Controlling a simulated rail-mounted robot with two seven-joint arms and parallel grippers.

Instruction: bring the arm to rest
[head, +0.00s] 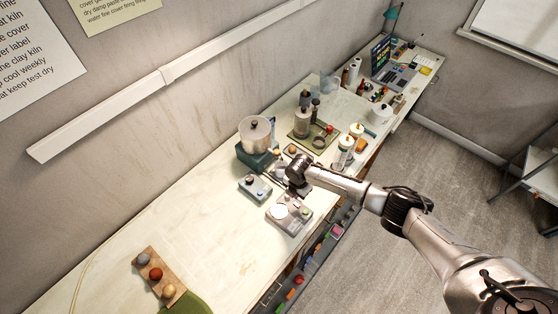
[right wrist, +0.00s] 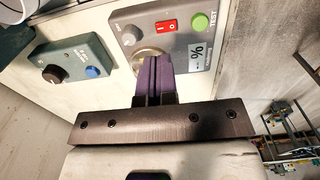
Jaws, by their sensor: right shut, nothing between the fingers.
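My right arm reaches in from the right in the head view, over the workbench (head: 215,235). Its gripper (head: 295,190) points down near a grey control box (head: 303,224). In the right wrist view the purple fingers (right wrist: 154,62) are closed together with nothing between them. They overlap the round metal disc on the grey box (right wrist: 181,68); I cannot tell whether they touch it. The box also has a grey knob, a red switch and a green button (right wrist: 200,22). My left gripper is not in view.
A teal box (head: 255,188) with knobs sits beside the grey one. A metal pot (head: 256,131) and a green tray (head: 299,138) with items stand behind. A wooden board (head: 148,262) with balls lies at lower left. The bench between is mostly clear.

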